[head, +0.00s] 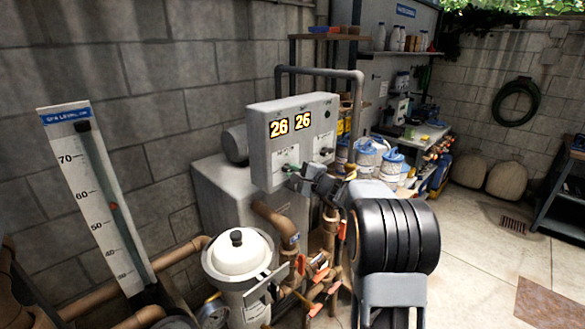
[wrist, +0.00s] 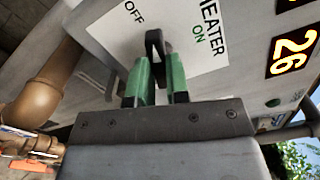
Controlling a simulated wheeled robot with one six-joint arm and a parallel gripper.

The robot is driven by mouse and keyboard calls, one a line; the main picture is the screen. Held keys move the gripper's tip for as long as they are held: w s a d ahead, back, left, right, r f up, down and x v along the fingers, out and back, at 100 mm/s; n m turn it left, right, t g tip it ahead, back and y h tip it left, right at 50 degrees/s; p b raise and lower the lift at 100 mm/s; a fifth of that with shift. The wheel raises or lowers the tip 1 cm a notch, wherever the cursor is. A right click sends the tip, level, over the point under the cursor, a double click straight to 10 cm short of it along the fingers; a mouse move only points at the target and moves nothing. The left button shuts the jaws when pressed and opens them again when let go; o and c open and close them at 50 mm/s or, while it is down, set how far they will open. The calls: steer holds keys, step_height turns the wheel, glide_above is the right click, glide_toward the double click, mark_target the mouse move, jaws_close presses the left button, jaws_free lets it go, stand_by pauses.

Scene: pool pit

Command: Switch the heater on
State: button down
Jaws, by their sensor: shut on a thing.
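The heater switch (wrist: 154,45) is a small black lever on a white plate marked HEATER, with OFF on one side and a green ON on the other. In the wrist view my gripper (wrist: 158,80) has its green fingertips on both sides of the lever, shut on it. The lever's exact setting is hard to tell. In the head view the grey control box (head: 262,150) shows two lit 26 readings, and my gripper (head: 296,170) reaches its lower front. The fingers and lever are too small there to make out well.
A white-lidded filter pot (head: 238,255) and brown pipes with red-handled valves (head: 318,270) stand below the box. A level gauge (head: 90,190) leans at left. Blue-lidded tubs (head: 392,165) stand behind at right.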

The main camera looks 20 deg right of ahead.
steer(key=m+p, duration=0.1)
steer(key=m, duration=0.1)
steer(key=m+p, duration=0.1)
steer(key=m, duration=0.1)
steer(key=shift+r, duration=0.3)
steer(key=m+p, duration=0.3)
steer(key=m, duration=0.2)
steer(key=shift+m, duration=0.3)
steer(key=m+p, duration=0.2)
steer(key=shift+m, duration=0.4)
steer(key=shift+f+m, duration=0.3)
steer(key=shift+m, duration=1.1)
steer(key=c, duration=1)
jaws_free()
steer(key=b+v, duration=0.1)
steer(key=v, duration=0.6)
